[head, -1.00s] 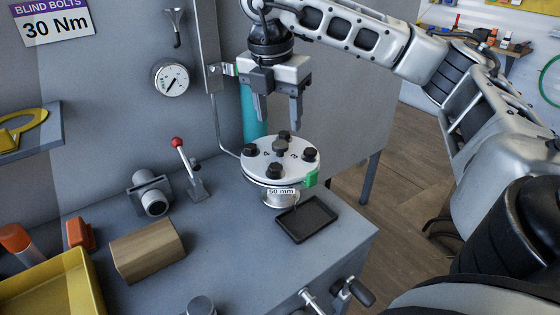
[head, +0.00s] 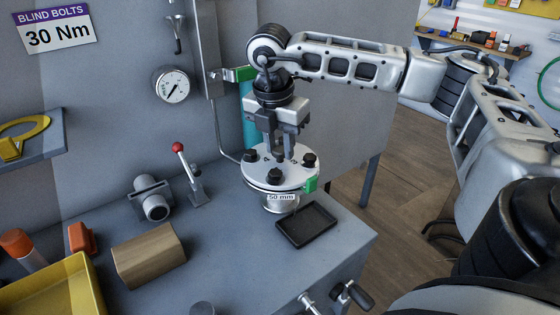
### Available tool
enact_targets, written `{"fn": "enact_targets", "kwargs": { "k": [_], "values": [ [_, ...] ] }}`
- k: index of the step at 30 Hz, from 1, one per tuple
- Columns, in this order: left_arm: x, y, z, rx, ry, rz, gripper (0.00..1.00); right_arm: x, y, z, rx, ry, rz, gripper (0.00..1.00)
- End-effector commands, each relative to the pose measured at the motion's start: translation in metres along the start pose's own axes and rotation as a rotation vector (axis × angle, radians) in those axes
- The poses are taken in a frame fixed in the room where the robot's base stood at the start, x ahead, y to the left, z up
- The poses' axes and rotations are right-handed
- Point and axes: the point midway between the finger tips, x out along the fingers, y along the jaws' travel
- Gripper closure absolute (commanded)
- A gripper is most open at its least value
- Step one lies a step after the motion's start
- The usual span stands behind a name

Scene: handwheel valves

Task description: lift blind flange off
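My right gripper (head: 279,153) points straight down over the flange's middle. Its fingers are drawn in around the centre knob, which they mostly hide, along with the far bolt. Near, left and right bolt heads show on the disc. My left gripper is not in view.
A black tray (head: 306,225) lies just right of the flange. A red-knobbed lever (head: 188,172), a grey pipe fitting (head: 152,198) and a wooden block (head: 148,255) stand to the left. A teal cylinder (head: 250,125) stands close behind. A gauge (head: 172,84) hangs on the wall.

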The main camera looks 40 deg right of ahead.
Motion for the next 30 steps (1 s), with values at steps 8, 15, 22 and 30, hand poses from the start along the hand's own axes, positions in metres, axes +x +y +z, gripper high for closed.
{"fn": "enact_targets", "kwargs": {
  "k": [8, 15, 22, 30],
  "values": [
    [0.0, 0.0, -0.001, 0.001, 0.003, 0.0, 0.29, -0.002, 0.001, 0.001, 0.001, -0.001, 0.004, 1.0],
    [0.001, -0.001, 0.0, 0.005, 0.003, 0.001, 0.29, -0.009, 0.001, 0.002, 0.001, 0.0, 0.006, 1.0],
    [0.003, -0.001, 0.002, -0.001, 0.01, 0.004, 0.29, -0.038, 0.001, 0.001, -0.004, 0.0, 0.009, 1.0],
    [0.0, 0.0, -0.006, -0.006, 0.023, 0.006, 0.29, -0.1, -0.012, -0.033, -0.005, -0.002, 0.01, 1.0]
  ]
}}
